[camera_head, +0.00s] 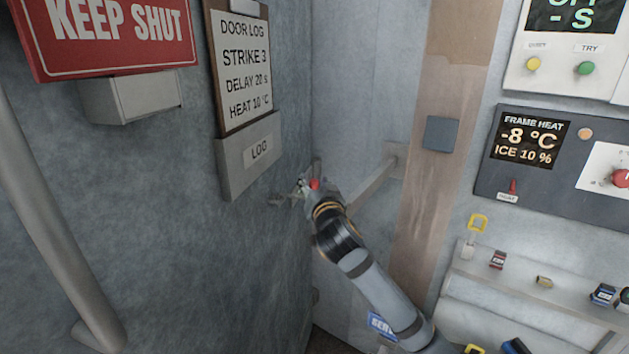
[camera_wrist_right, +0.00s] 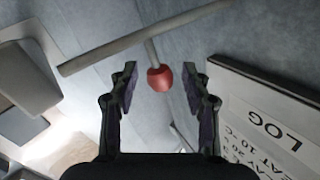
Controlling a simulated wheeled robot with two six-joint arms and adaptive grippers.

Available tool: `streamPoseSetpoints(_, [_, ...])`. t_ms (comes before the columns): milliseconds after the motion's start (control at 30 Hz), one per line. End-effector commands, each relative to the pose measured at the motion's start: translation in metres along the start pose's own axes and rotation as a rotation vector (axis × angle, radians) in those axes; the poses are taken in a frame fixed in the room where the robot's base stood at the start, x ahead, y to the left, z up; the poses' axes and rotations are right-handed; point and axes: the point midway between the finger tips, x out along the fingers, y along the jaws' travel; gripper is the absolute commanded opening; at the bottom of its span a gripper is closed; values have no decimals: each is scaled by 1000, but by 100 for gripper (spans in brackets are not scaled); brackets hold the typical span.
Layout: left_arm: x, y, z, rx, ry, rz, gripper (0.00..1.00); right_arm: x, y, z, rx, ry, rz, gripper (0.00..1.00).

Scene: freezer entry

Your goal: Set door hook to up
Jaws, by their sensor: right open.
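The door hook shows as a red knob (camera_head: 314,184) on the grey wall below the log holder, largely hidden by my right gripper (camera_head: 308,190). In the right wrist view the round red knob (camera_wrist_right: 160,79) sits on a short thin grey rod, in line with the gap between the two fingers. My right gripper (camera_wrist_right: 160,88) is open, one finger on each side of the knob, with gaps visible. Whether the knob lies fully between the fingertips or just beyond them I cannot tell. My left gripper is not in view.
A clipboard (camera_head: 243,65) and log holder (camera_head: 248,157) hang above my right gripper. A grey rail (camera_head: 372,183) runs behind it. A long handle bar (camera_head: 50,220) is at left. A shelf (camera_head: 540,295) with small items and control panels (camera_head: 480,165) stand at right.

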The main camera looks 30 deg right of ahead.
Motion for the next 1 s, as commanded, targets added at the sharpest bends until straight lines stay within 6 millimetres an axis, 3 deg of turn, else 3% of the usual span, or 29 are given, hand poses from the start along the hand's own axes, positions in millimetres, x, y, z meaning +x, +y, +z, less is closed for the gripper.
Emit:
streamPoseSetpoints(300, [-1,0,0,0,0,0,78,4,0,1,0,0,-1,48])
streamPoseSetpoints(667, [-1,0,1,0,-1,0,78,4,0,1,0,0,-1,0])
streamPoseSetpoints(1000, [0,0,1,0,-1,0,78,4,0,1,2,1,-1,0])
